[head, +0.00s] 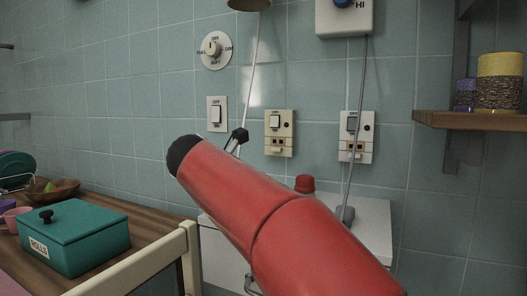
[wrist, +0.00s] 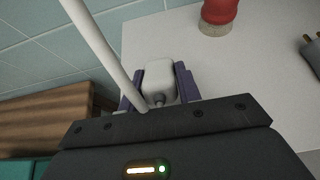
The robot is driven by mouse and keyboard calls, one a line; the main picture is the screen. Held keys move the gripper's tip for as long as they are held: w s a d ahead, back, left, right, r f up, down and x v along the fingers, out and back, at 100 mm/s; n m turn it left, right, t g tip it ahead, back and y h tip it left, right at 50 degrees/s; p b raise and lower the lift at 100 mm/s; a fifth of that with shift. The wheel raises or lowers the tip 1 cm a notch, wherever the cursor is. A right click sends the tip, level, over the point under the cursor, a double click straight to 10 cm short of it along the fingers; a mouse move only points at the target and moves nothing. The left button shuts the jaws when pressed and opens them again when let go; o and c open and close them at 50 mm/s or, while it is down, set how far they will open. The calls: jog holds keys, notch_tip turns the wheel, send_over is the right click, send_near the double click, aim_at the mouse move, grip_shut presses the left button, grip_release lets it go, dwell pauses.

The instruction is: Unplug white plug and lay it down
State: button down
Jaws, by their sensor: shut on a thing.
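The white plug (wrist: 158,72) is between the two purple fingers of my gripper (wrist: 158,88) in the wrist view, and the fingers are shut on it. Its white cord (wrist: 88,45) rises to the upper left in that view. The plug is over the white top (wrist: 145,35); I cannot tell whether it touches it. In the head view the cord (head: 257,55) hangs from a brass-coloured fitting, and my red arm hides the plug and most of the gripper. The cream socket (head: 279,133) and the white socket (head: 356,137) on the tiled wall show no plug in them.
A teal box (head: 75,237) stands on the wooden counter at left. A shelf (head: 470,121) with candles juts out at right.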

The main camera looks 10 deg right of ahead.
jog(key=shift+f+b, duration=0.35)
jog(key=shift+f, duration=0.35)
jog(key=c, duration=0.9)
grip_release()
